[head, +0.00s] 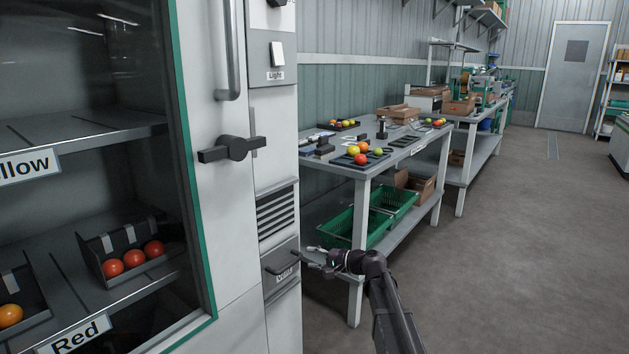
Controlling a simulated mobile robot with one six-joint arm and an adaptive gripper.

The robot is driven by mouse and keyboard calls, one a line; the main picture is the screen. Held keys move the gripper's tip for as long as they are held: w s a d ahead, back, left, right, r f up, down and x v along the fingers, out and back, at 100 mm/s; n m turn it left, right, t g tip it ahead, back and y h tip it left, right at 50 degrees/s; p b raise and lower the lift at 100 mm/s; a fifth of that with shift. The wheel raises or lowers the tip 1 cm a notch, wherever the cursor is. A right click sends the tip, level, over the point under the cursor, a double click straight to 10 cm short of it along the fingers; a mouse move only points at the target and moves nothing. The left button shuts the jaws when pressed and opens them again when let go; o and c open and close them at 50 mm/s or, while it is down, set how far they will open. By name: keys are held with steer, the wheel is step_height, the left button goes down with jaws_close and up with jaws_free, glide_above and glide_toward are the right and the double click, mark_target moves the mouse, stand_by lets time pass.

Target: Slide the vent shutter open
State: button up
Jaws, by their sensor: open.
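The vent shutter (272,262) is a grey plate low on the narrow side panel of the white cabinet. It has a dark bar handle (282,271) and a small label below it, too small to read surely. Dark louvre slots (275,212) show uncovered just above the plate. My gripper (308,256) is open and empty, just right of the shutter and pointing left towards its handle. It seems apart from the handle, but the exact gap is hard to judge. My arm reaches in from the bottom right.
The cabinet's glazed door, with a dark latch (232,149) and a long handle (229,60), stands at left. A light switch (276,54) is above the louvres. Floor at right is clear.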

steer(key=s+d+f+n+g+h+p, duration=0.25)
steer(key=s+d+h, duration=0.3)
steer(key=s, duration=0.45)
steer(key=s+d+f+n+g+h+p, duration=0.15)
steer(key=s+d+f+h, duration=0.35)
steer(key=s, duration=0.5)
steer(key=s+d+f+n+g+h+p, duration=0.2)
steer(key=s+d+g+h, duration=0.15)
steer(key=s+d, duration=0.5)
step_height(320, 180, up, 37)
steer(key=s+a+p, duration=0.1)
steer(key=a+p, duration=0.1)
steer(key=p, duration=3.4)
steer(key=shift+f+t+h, duration=0.15)
steer(key=shift+t+h, duration=0.15)
steer(key=shift+t, duration=0.05)
steer(key=shift+s+a, duration=0.1)
